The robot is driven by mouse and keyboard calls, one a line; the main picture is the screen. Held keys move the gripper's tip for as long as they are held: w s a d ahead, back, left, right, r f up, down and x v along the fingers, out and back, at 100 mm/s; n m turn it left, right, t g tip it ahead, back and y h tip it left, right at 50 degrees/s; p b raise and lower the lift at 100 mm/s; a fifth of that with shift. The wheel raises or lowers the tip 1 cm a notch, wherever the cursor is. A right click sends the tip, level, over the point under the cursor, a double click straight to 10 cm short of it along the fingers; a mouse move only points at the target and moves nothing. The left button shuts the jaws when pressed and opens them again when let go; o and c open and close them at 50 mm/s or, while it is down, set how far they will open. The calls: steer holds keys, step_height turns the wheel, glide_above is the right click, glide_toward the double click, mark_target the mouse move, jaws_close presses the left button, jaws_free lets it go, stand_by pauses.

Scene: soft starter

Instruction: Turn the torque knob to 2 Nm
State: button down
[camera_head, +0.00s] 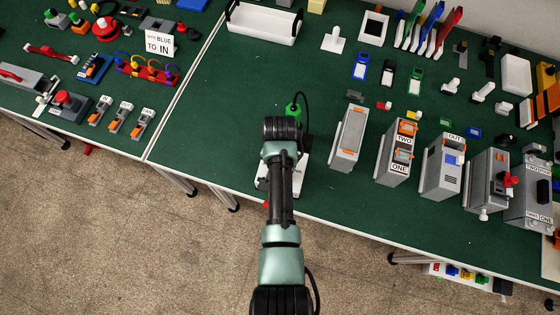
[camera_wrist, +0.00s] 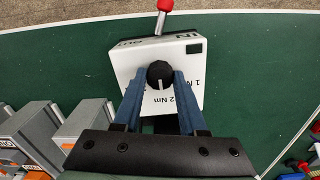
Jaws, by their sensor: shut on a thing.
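A white box (camera_wrist: 130,62) with a black round torque knob (camera_wrist: 158,70) shows in the wrist view. The knob has a white pointer mark directed down the picture. A "2 Nm" label is printed below and right of the knob, and a "1 N..." label, partly covered, is farther right. My gripper (camera_wrist: 160,79) has its two blue fingers shut on the knob's sides. The left finger covers part of the box face. A red-tipped lever (camera_wrist: 163,12) stands at the box's far side. In the head view my arm hides the knob and most of the box (camera_head: 299,172).
A grey box with an orange strip (camera_head: 347,138) stands close to the right, with several more devices beyond. The table's front edge is near the white box.

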steer(key=shift+w+r, duration=0.1)
steer(key=shift+c, duration=2.3)
jaws_free()
step_height(320, 180, up, 13)
steer(key=b, duration=0.1)
steer(key=shift+b, duration=0.4)
